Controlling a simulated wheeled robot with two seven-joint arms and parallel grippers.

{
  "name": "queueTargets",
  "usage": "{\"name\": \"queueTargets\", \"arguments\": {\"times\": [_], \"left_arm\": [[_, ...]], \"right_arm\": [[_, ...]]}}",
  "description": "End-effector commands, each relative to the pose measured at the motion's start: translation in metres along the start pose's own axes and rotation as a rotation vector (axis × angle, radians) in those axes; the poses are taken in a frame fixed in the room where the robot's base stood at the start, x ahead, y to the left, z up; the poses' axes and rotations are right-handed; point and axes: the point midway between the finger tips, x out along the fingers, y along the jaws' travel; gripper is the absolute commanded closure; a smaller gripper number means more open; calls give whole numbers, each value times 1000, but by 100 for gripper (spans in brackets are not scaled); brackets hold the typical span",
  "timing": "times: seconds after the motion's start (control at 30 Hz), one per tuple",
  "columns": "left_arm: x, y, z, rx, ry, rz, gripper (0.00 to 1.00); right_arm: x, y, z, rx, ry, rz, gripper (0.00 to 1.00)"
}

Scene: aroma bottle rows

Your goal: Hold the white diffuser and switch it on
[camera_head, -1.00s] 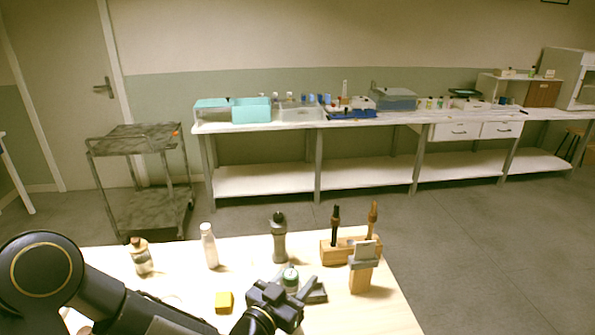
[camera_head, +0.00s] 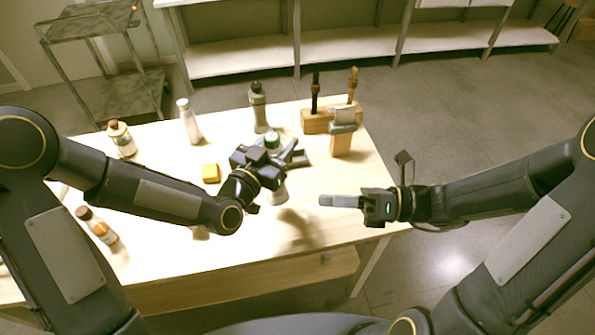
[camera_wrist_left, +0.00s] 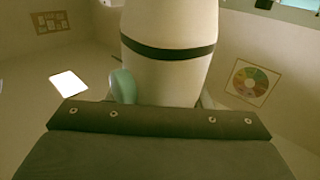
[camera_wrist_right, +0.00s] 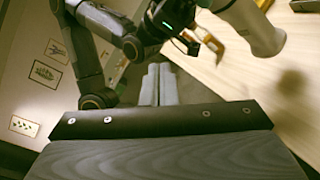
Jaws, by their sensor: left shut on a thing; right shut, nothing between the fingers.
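The white diffuser (camera_head: 279,192) is held above the table by my left gripper (camera_head: 281,160). Its white base shows below the fingers in the head view, and the fingers hide its middle. In the left wrist view its pale body (camera_wrist_left: 170,60) fills the upper middle, with a dark band and a teal part low on its left side. The right wrist view shows the diffuser (camera_wrist_right: 255,25) at the upper right. My right gripper (camera_head: 328,200) is shut and empty, right of the diffuser and apart from it; its closed fingers also show in the right wrist view (camera_wrist_right: 159,85).
On the table (camera_head: 235,245) stand a white bottle (camera_head: 189,122), a grey-green bottle (camera_head: 259,108), a brown-capped bottle (camera_head: 121,139), an amber bottle (camera_head: 98,227), a yellow block (camera_head: 210,173) and a wooden holder (camera_head: 318,121). The table's front middle is clear.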

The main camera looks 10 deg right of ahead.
Motion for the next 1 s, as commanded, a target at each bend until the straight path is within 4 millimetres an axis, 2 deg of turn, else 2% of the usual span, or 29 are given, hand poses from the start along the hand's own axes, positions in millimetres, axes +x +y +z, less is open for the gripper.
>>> {"name": "queueTargets", "arguments": {"times": [0.1,0.2,0.33,0.47,0.8,1.0], "left_arm": [[0,0,-1,0,2,0,82],[0,0,-1,0,2,0,82],[0,0,-1,0,1,0,82],[0,0,-1,0,1,0,82],[0,0,-1,0,2,0,82],[0,0,-1,0,1,0,82]], "right_arm": [[-9,-23,12,302,-86,-23,100],[-15,-36,20,494,-142,-24,100],[-21,-48,25,645,-189,-22,100],[-23,-52,26,704,-205,-19,100],[-21,-51,27,706,-204,-18,100],[0,-52,30,706,-200,-15,100]]}}
